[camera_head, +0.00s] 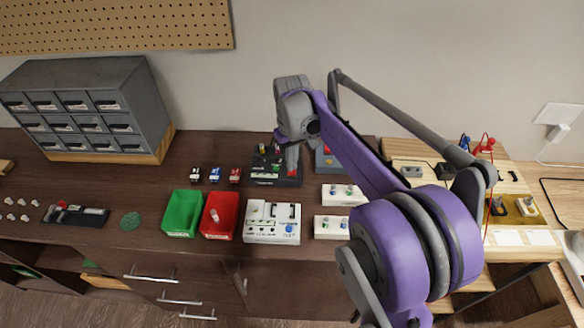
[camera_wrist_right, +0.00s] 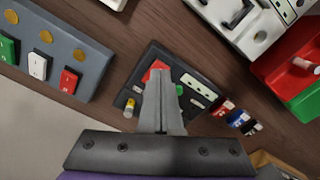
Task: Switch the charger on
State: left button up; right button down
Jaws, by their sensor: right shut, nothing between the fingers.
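A black device (camera_head: 277,173), which looks like the charger, sits near the back of the bench. In the right wrist view, the black device (camera_wrist_right: 146,118) has a red part (camera_wrist_right: 154,70), a green round part, pale label strips and a small yellow-topped cylinder. My right gripper (camera_head: 292,170) points down at this device with its fingers together and empty. In the wrist view the right gripper (camera_wrist_right: 159,70) overlaps the red part and hides some of it. I cannot tell whether the fingertips touch it. My left gripper is not in view.
A blue-grey box with green, white and red rockers (camera_wrist_right: 38,66) stands beside the device. Small black, blue and red pieces (camera_head: 214,175) lie on its other side. A green bin (camera_head: 182,213), a red bin (camera_head: 220,215) and a white panel (camera_head: 272,222) stand in front.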

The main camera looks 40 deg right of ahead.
jog(key=shift+f+b, duration=0.45)
jog(key=shift+f, duration=0.25)
jog(key=shift+r, duration=0.1)
jog(key=shift+r+p, duration=2.3)
jog(key=shift+r, duration=1.15)
jog(key=s+a+f+n+t, duration=0.1)
jog(key=s+a+f+t, duration=0.1)
jog(key=s+a, duration=0.6)
jog(key=s+a+f+n+t, duration=0.1)
jog(key=s+a+f+t, duration=0.2)
jog(key=s+a+f, duration=0.2)
jog(key=s+a, duration=0.3)
jog(key=a, duration=0.1)
jog(key=shift+s+f, duration=0.2)
jog(key=shift+s, duration=0.2)
